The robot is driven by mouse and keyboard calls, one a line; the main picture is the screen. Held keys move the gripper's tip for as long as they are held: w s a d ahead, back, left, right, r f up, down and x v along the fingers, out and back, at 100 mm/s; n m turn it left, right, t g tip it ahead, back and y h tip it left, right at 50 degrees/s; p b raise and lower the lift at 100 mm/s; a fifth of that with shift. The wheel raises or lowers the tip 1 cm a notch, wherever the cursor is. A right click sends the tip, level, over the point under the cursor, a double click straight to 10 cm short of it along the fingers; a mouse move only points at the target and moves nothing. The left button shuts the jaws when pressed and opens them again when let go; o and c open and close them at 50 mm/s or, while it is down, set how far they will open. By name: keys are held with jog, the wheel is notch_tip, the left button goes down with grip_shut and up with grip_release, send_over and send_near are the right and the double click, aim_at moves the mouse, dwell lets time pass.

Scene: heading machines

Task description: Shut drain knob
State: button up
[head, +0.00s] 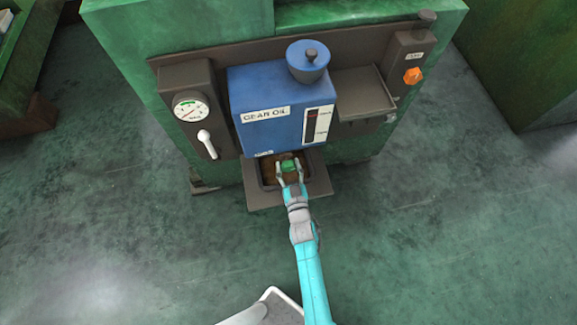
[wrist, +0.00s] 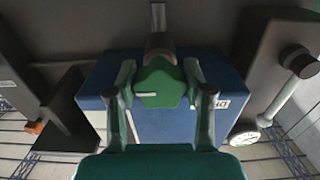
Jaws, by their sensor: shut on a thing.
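The green drain knob (head: 289,166) is low on the front of the blue gear oil tank (head: 270,105), above a brown-floored drip tray (head: 250,197). In the wrist view the knob (wrist: 160,84) is a green lobed piece with a pale line on its face, on a dark stem. My gripper (head: 289,168) is shut on the knob, with one finger on each side. In the wrist view the gripper (wrist: 160,85) also shows its fingers flanking the knob. The label beside the knob is too small to read.
Left of the tank are a dial gauge (head: 191,107) and a white lever (head: 207,144). Right of it are a dark shelf (head: 362,92) and an orange knob (head: 413,75). The green floor (head: 420,240) in front is clear.

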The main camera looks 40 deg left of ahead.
jog(key=shift+n, duration=0.3)
jog(key=n, duration=0.3)
jog(key=shift+r, duration=0.1)
jog(key=n, duration=0.5)
jog(key=shift+w, duration=0.1)
jog(key=n, duration=0.4)
jog(key=shift+r+n, duration=0.1)
jog(key=shift+n, duration=0.2)
jog(key=shift+r+n, duration=0.1)
jog(key=shift+n, duration=2.2)
jog(key=o, duration=1.2)
